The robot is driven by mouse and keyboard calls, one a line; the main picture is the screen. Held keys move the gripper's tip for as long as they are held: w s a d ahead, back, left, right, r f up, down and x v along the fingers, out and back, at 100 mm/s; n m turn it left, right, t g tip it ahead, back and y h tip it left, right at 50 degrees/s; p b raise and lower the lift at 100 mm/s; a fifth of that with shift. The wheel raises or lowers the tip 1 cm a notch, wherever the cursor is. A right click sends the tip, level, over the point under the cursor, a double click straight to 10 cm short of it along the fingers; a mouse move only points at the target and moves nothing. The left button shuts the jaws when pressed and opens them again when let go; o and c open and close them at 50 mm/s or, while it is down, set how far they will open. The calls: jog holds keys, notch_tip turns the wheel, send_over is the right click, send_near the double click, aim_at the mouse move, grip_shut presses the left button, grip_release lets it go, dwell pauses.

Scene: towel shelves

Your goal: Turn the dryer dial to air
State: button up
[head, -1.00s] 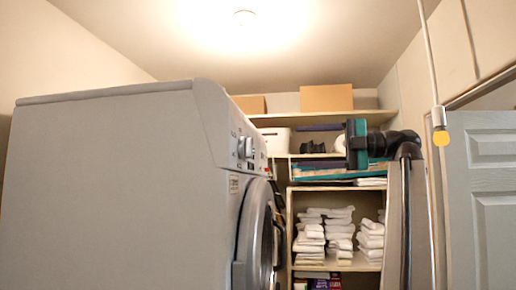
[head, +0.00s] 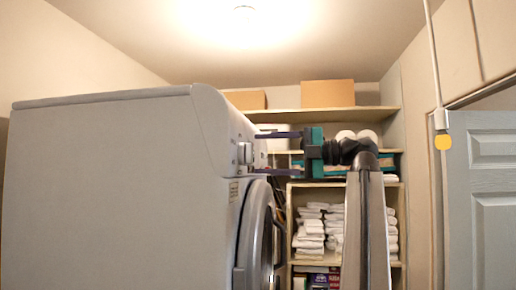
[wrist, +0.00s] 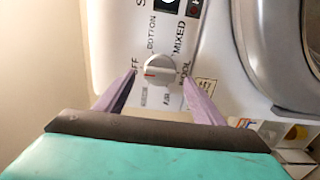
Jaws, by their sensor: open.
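The dryer (head: 110,190) is a large grey machine on the left of the head view. Its dial (head: 246,153) is a light knob on the front panel. In the wrist view the dial (wrist: 160,70) has a red mark on its left side, towards the OFF label. COTTON, MIXED and WOOL are printed around it; a blurred label below right looks like AIR. My gripper (head: 256,153) is open and reaches the panel from the right. In the wrist view its two purple fingers (wrist: 160,78) lie either side of the dial, with gaps; contact is not visible.
The round dryer door (head: 258,240) is below the dial. Shelves with folded white towels (head: 310,235) and cardboard boxes (head: 327,93) stand behind my arm.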

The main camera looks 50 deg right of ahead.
aim_at(246, 154)
jog(key=shift+p+x, duration=0.45)
jog(key=shift+x, duration=0.85)
jog(key=c, duration=0.9)
